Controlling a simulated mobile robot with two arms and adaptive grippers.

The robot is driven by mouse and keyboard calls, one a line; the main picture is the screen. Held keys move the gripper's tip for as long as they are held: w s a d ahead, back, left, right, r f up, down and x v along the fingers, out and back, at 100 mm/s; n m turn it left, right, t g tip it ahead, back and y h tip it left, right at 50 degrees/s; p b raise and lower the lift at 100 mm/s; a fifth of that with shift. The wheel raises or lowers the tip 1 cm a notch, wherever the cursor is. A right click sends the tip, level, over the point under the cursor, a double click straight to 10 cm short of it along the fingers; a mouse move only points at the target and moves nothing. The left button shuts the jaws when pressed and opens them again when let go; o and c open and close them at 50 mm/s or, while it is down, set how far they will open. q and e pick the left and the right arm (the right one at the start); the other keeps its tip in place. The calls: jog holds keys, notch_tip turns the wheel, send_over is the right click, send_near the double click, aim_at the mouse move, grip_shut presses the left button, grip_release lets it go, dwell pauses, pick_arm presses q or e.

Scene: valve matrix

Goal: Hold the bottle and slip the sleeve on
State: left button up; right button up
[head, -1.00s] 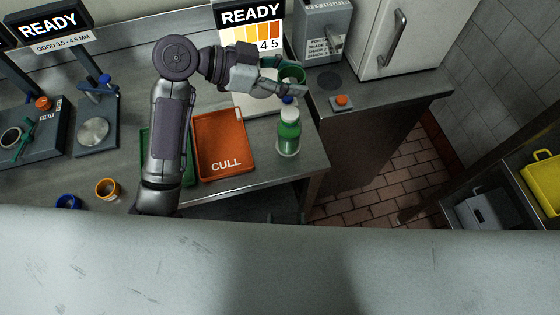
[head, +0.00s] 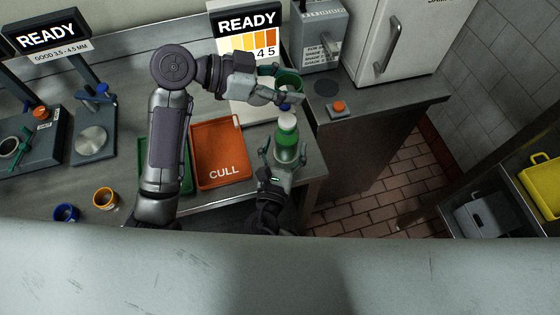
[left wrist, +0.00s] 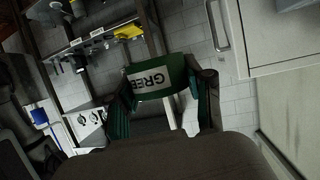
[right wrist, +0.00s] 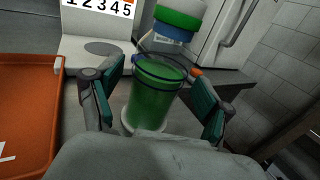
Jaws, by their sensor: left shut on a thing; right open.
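In the right wrist view the bottle's green body (right wrist: 157,95) is between the two fingers, with gaps visible. My left gripper (head: 287,86) is shut on the green sleeve (head: 291,76), beyond and above the bottle cap. In the left wrist view the sleeve (left wrist: 160,78) is between the fingers, its white label upside down. The sleeve is apart from the bottle.
An orange CULL tray (head: 246,172) and a partly hidden green tray (head: 181,177) lie left of the bottle. A READY board (head: 247,27) and a grey box (head: 320,38) stand behind. An orange button (head: 338,107) is on the right counter. Orange (head: 106,198) and blue (head: 66,212) rings lie at left.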

aim_at(286, 122)
jog(key=shift+w+d, duration=0.25)
jog(key=shift+w, duration=1.05)
jog(key=shift+w+d, duration=0.2)
jog(key=shift+w, duration=1.1)
jog(key=c, duration=1.4)
jog(key=shift+o, duration=0.2)
pick_arm(q)
jog(key=shift+s+a+f, duration=0.1)
jog(key=shift+s+f, duration=0.05)
jog(key=shift+f, duration=0.55)
jog(key=shift+s+a+f, duration=0.1)
jog(key=shift+f, duration=0.6)
jog(key=shift+d+f, duration=0.1)
jog(key=shift+f, duration=2.55)
